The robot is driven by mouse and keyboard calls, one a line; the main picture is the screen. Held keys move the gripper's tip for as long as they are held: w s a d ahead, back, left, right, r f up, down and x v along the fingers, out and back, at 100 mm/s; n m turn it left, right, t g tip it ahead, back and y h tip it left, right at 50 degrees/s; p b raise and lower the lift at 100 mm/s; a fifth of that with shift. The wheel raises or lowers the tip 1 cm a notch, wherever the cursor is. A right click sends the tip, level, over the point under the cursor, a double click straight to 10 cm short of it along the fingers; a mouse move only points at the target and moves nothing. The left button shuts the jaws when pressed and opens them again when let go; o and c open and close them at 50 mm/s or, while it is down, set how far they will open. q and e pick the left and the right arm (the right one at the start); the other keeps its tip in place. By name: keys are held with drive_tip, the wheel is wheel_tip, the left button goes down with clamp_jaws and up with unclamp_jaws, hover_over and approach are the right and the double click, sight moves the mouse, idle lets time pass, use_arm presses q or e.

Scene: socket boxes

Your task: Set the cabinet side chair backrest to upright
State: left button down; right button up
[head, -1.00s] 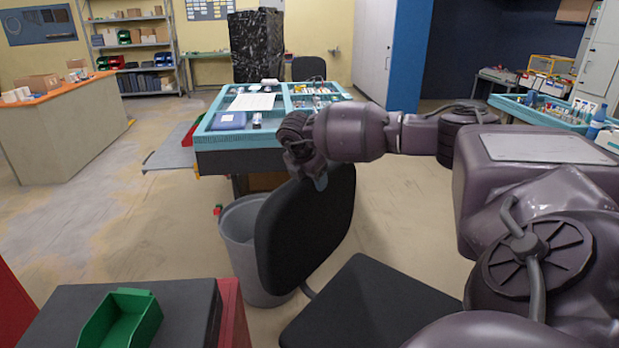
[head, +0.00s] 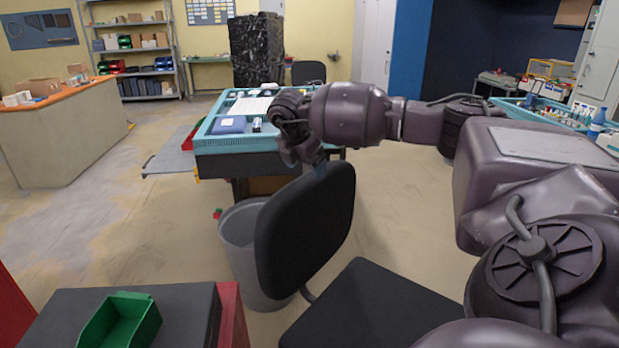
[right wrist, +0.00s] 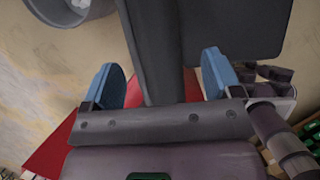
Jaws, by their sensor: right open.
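The chair has a black backrest (head: 305,230) and a flat black seat (head: 380,305) in the lower middle of the head view. The backrest leans to the right at its top. My right gripper (head: 316,168) is over the backrest's top edge. In the right wrist view my right gripper (right wrist: 163,82) is open, with its two blue fingertips on either side of the backrest (right wrist: 152,45). Gaps show between fingertips and backrest, so it is not clamped. The seat (right wrist: 235,30) lies beyond to the right. My left gripper is not in view.
A grey bin (head: 240,245) stands close behind the backrest. A dark-topped red cabinet (head: 190,310) with a green tray (head: 120,322) is at the lower left. A blue-topped workbench (head: 225,146) stands behind the gripper. The floor to the right of the backrest is clear.

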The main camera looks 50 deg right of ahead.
drive_tip(key=shift+v, duration=1.95)
